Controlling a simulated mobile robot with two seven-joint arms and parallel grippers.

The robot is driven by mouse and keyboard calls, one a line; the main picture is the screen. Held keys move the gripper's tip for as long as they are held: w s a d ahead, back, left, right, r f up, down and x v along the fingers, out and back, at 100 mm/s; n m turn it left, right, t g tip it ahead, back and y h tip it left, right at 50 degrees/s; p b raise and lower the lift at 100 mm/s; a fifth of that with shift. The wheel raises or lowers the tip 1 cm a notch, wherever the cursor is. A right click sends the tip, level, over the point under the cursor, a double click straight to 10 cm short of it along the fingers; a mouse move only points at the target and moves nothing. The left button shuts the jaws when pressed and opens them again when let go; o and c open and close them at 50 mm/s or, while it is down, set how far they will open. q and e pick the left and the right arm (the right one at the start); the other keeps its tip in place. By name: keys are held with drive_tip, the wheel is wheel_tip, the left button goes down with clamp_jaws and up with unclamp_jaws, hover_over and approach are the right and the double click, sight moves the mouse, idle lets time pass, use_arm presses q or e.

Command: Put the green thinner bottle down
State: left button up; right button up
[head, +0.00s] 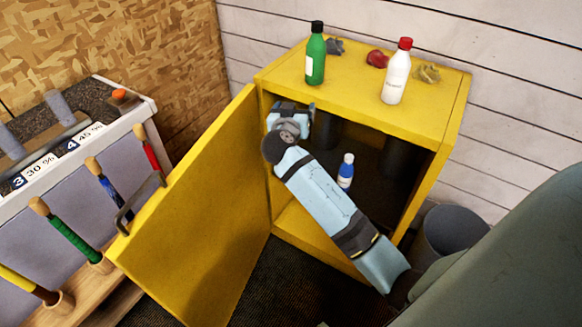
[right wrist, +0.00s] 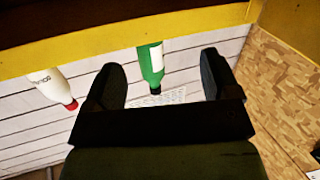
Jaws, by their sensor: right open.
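The green thinner bottle (head: 315,60), with a black cap and white label, stands upright on top of the yellow cabinet (head: 285,72), near its left front edge. In the right wrist view, which is upside down, the green bottle (right wrist: 152,65) appears between the fingers but beyond them. My right gripper (head: 292,108) is open and empty, in front of the cabinet's upper left opening, below and apart from the bottle. Its two dark fingers (right wrist: 162,75) are spread wide in the wrist view. My left gripper is not in view.
A white bottle with a red cap (head: 397,72) and crumpled red (head: 377,59), grey and tan rags share the cabinet top. A small blue bottle (head: 345,172) stands inside. The yellow door (head: 195,215) is open to the left. A grey bin (head: 450,230) stands right.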

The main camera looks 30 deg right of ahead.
drive_tip(key=s+a+f+n+y, duration=0.3)
drive_tip(key=s+f, duration=0.1)
drive_tip(key=f, duration=0.2)
drive_tip(key=s+a+f+n+y, duration=0.3)
drive_tip(key=a+f, duration=0.1)
drive_tip(key=f, duration=0.2)
drive_tip(key=s+a+f+n+y, duration=0.1)
drive_tip(key=s+a+f+y, duration=0.1)
drive_tip(key=s, duration=0.5)
drive_tip(key=s+a+f+n+y, duration=0.2)
drive_tip(key=s+a+f+y, duration=0.1)
drive_tip(key=s+a, duration=0.4)
drive_tip(key=s+a+f+n+y, duration=0.2)
drive_tip(key=s+a+y, duration=0.2)
drive_tip(key=s, duration=0.3)
drive_tip(key=shift+s+a+f+y, duration=0.3)
drive_tip(key=shift+a+y, duration=0.1)
drive_tip(key=shift+a, duration=0.1)
